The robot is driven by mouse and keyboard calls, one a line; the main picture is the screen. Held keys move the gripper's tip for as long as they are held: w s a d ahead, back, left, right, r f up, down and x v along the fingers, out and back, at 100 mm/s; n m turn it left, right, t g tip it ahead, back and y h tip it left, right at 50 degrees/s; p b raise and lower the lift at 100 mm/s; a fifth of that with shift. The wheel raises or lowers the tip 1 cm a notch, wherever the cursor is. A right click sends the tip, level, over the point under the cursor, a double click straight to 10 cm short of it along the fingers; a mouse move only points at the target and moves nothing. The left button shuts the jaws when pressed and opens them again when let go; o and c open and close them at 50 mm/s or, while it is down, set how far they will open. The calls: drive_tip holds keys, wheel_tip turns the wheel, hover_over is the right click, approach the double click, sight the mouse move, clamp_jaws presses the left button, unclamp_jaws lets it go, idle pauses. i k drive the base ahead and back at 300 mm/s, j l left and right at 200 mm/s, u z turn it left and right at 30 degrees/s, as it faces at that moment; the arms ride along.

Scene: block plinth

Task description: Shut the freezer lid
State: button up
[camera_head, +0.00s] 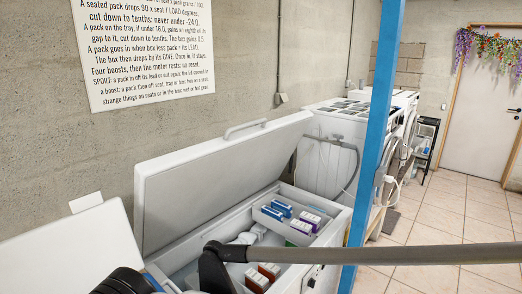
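The white freezer lid (215,180) stands open, tilted up and back near the concrete wall. A pale handle (245,128) runs along its raised edge. The freezer body (336,230) below is open at the top. Inside are blue packs (271,212), purple packs (301,226) and red-brown packs (257,281). A long grey link of my arm crosses from the right edge to a black part over the opening, hiding some of the inside. Another black part shows at the bottom left. I cannot make out my gripper's fingertips or whether they are open.
A blue post (376,130) stands just right of the freezer. A white panel (75,255) fills the lower left. White machines (330,150) stand behind. A wall sign (145,45) hangs above the lid. Tiled floor (450,225) on the right is mostly clear, towards a white door (490,110).

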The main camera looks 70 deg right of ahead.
sight(176, 192)
drive_tip(key=z, duration=0.45)
drive_tip(key=j+z, duration=0.1)
drive_tip(key=z, duration=0.35)
drive_tip(key=k+z, duration=0.1)
drive_tip(key=z, duration=0.75)
drive_tip(key=k+z, duration=0.1)
drive_tip(key=z, duration=0.35)
